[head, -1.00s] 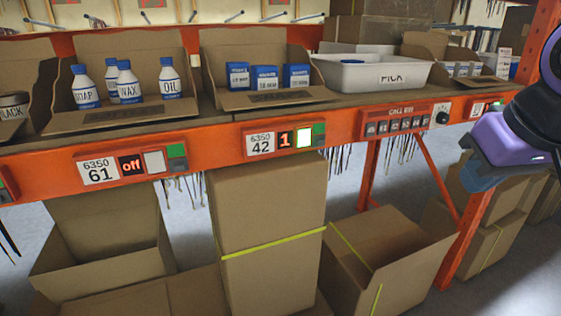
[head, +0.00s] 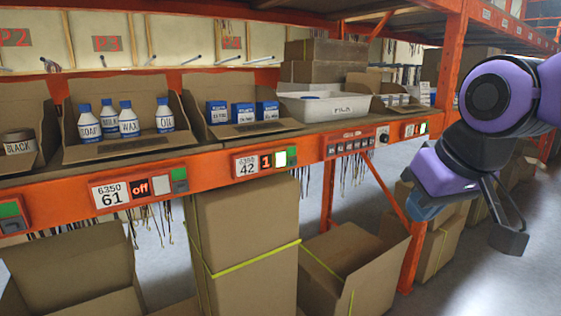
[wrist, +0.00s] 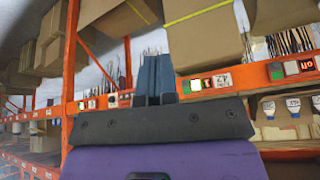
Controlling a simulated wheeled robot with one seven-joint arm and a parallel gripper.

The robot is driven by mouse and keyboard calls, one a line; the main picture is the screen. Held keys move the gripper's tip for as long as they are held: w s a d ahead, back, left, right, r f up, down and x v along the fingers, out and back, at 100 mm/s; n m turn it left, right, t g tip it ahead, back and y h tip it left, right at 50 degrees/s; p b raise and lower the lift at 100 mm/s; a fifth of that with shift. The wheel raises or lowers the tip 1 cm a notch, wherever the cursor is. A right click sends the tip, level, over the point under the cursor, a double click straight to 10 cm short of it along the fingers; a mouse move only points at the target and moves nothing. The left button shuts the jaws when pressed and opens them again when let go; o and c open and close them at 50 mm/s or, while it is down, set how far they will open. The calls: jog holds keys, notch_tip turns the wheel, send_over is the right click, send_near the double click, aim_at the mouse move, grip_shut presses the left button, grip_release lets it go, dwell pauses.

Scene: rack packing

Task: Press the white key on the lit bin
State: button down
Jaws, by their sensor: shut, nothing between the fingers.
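The lit bin is 6350 42, a cardboard bin (head: 200,128) holding blue boxes. Its rail panel (head: 247,166) shows a red 1 beside a bright white key (head: 280,159), with a green part at its right end. In the wrist view, which is upside down, that white key (wrist: 196,84) shows just right of the fingers. My gripper (wrist: 154,60) is shut and empty, its dark blue fingers together. In the head view my gripper (head: 424,208) is at the right, well right of the lit panel and lower than it. The fingertips are partly hidden there.
The neighbouring panel 61 (head: 125,191) reads off and its key is unlit. A button box (head: 350,145) with a knob and another small panel (head: 413,129) sit along the orange rail to the right. Cardboard boxes (head: 245,235) stand under the shelf. The front of the rail looks clear.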

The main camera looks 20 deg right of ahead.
aim_at(286, 162)
jog(key=w+a+f+m+t, duration=0.1)
jog(key=w+f, duration=0.1)
jog(key=w, duration=0.8)
jog(key=w+a+f+m+t+y, duration=0.1)
jog(key=w+a+f+m, duration=0.1)
jog(key=w, duration=0.9)
jog(key=w+a+f+m+t, duration=0.1)
jog(key=w+a+f+m, duration=0.1)
jog(key=w, duration=0.8)
jog(key=shift+w+f+y, duration=0.15)
jog(key=shift+f+y, duration=0.15)
jog(key=shift+f, duration=0.2)
jog(key=shift+a, duration=0.15)
jog(key=shift+w+a, duration=0.45)
jog(key=shift+w, duration=0.95)
jog(key=shift+w+a, duration=0.45)
jog(key=shift+w, duration=0.9)
jog(key=shift+w+a, duration=0.45)
jog(key=shift+w, duration=0.95)
jog(key=shift+w, duration=0.1)
jog(key=shift+w+a, duration=0.1)
jog(key=shift+w, duration=0.2)
